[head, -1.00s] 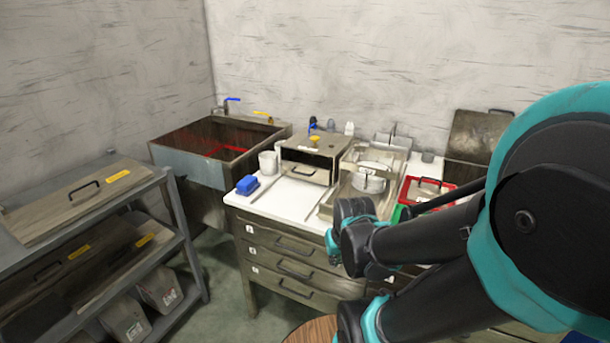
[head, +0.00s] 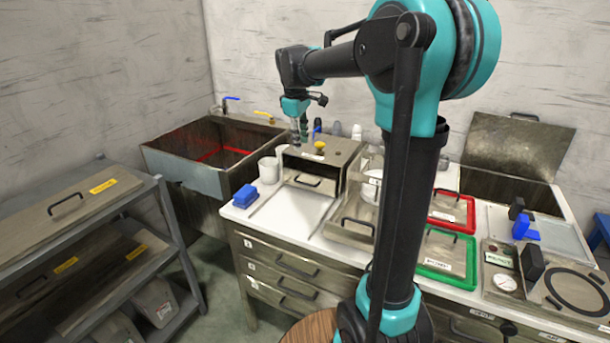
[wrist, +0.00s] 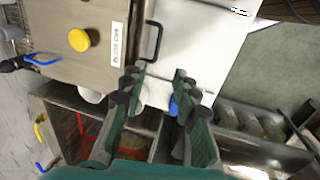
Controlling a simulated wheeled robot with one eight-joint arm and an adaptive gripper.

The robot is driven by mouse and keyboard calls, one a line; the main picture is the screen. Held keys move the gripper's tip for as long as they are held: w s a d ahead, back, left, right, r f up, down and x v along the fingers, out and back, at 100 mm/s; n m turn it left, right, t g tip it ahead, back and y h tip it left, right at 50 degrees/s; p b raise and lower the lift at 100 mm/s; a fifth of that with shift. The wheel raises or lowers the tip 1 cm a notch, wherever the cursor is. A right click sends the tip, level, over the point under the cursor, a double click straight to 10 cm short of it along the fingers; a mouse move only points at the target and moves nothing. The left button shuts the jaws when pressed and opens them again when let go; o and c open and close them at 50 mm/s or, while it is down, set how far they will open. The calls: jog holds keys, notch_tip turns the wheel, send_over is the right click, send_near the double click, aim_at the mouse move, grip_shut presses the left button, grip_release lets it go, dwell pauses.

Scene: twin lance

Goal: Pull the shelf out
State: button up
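A metal box (head: 345,150) with a yellow knob on top stands on the white counter, its front open and dark inside. A flat panel (head: 290,213) lies in front of the opening, and a black handle (head: 308,181) sits at the opening; I cannot tell which part is the shelf. The handle (wrist: 153,42) and box top with yellow knob (wrist: 79,40) lie beyond the fingertips.
A blue sponge (head: 245,196) and white cups (head: 268,170) stand left of the box. A sink (head: 185,180) is behind them at left. Red (head: 470,215) and green (head: 425,263) framed trays lie right of my arm. Drawers (head: 285,265) are below the counter.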

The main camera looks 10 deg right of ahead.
send_near(305, 178)
jog(key=s+f, duration=0.1)
jog(key=f, duration=0.1)
jog(key=s+f, duration=0.1)
jog(key=f, duration=0.4)
jog(key=shift+s+d+f, duration=0.1)
jog(key=shift+s+d, duration=0.1)
jog(key=shift+s, duration=0.2)
grip_shut()
